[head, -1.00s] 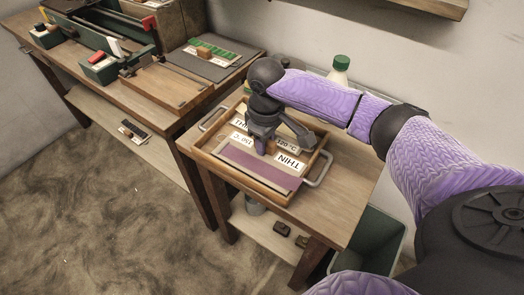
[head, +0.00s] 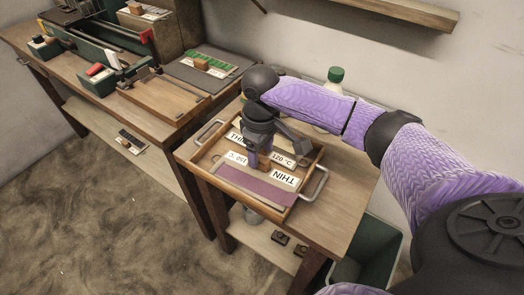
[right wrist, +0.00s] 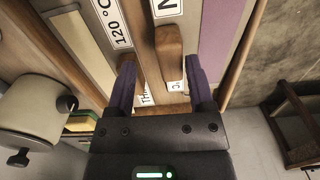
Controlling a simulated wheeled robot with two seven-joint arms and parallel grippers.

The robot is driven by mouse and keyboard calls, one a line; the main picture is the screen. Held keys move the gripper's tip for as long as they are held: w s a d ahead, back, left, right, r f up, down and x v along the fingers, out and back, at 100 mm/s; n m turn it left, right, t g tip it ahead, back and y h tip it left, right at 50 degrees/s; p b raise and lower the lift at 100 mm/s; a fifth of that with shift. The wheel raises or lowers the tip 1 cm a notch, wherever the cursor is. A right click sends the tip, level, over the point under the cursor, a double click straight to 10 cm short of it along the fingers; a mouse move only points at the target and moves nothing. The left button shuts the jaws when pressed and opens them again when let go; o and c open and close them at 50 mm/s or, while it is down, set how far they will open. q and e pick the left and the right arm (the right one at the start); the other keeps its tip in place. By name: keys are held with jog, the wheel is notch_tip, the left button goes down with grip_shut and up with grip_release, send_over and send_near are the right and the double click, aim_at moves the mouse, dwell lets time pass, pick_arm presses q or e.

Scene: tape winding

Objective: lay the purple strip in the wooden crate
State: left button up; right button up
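The purple strip (head: 257,187) lies flat along the near side of a wooden crate (head: 228,188), a shallow tray with metal handles on the small table. It also shows at the right in the right wrist view (right wrist: 221,40). My right gripper (head: 257,163) points down over the middle of the crate. In the right wrist view my right gripper (right wrist: 163,92) is open, with its fingers apart on either side of a small wooden block (right wrist: 170,55). I see no clear contact with the block. The purple strip is outside the fingers. My left gripper is not in view.
White labels (head: 285,177) mark the crate's sections. A green-capped bottle (head: 335,75) stands behind the crate. A longer bench (head: 165,98) with a green machine is at the left. A green bin (head: 368,255) stands at the lower right. A shelf (head: 405,15) hangs above.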

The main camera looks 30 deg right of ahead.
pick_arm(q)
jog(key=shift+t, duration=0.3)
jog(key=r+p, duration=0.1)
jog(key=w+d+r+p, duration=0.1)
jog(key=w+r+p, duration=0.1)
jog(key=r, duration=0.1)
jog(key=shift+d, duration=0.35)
pick_arm(e)
notch_tip(320, 180, up, 9)
jog(key=shift+d, duration=0.1)
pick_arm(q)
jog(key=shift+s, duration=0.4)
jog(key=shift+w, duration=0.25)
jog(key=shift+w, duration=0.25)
